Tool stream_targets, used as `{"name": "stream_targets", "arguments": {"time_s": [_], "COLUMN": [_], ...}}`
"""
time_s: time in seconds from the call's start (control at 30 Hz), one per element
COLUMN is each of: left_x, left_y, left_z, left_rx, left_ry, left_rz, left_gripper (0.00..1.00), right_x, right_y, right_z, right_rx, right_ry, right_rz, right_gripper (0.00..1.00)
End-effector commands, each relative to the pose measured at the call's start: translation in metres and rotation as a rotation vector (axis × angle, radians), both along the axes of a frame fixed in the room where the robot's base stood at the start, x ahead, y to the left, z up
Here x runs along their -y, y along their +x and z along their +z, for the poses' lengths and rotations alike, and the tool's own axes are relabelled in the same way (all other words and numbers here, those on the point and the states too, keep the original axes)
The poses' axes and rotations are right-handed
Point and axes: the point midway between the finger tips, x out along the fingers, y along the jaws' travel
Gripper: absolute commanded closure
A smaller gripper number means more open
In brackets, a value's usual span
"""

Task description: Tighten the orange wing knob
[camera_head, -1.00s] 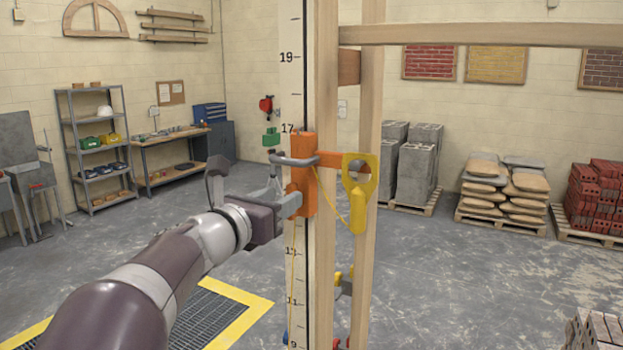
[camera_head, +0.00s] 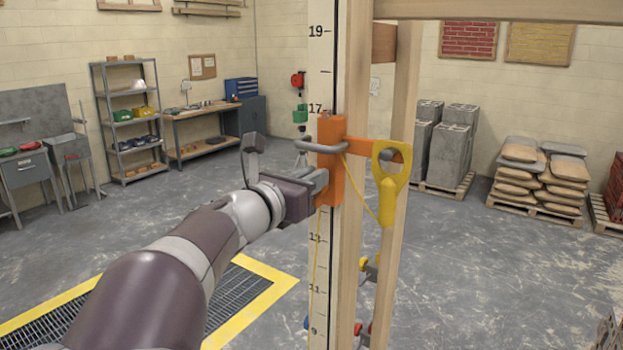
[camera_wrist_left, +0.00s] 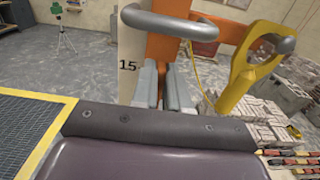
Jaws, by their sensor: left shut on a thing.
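An orange block (camera_head: 331,148) is fitted on the numbered pale pole (camera_head: 322,70), a little below the 17 mark, with a bent grey handle at its front. My left gripper (camera_head: 320,182) is at the front of the block's lower part, below the handle. In the left wrist view its two grey fingers (camera_wrist_left: 162,88) stand close together, with orange between them. The gripper is shut on the orange wing knob, which the fingers mostly hide; its turn angle cannot be told. My right gripper is not in view.
A yellow hooked piece (camera_head: 388,190) hangs on an orange arm right of the block, with a thin yellow line running down. A wooden frame (camera_head: 408,100) stands behind the pole. A yellow-edged floor grate (camera_head: 240,300) lies at lower left. Open concrete floor surrounds it.

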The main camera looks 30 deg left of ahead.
Motion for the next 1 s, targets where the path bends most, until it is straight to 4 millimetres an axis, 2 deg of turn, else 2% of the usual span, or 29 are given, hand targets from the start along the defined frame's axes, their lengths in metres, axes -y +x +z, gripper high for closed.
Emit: {"name": "stream_targets", "arguments": {"time_s": [0.17,0.37,1.0], "left_x": [0.001,0.003,0.014], "left_y": [0.000,0.000,-0.001], "left_z": [-0.002,-0.006,-0.011], "left_rx": [0.003,0.011,0.058], "left_ry": [0.023,0.117,0.699], "left_rz": [-0.003,-0.002,0.002], "left_gripper": [1.00,1.00,1.00], "right_x": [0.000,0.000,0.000], "right_y": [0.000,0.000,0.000], "right_z": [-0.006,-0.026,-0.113], "right_rx": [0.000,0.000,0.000], "right_ry": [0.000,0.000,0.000], "right_rz": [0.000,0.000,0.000], "right_gripper": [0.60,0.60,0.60]}}
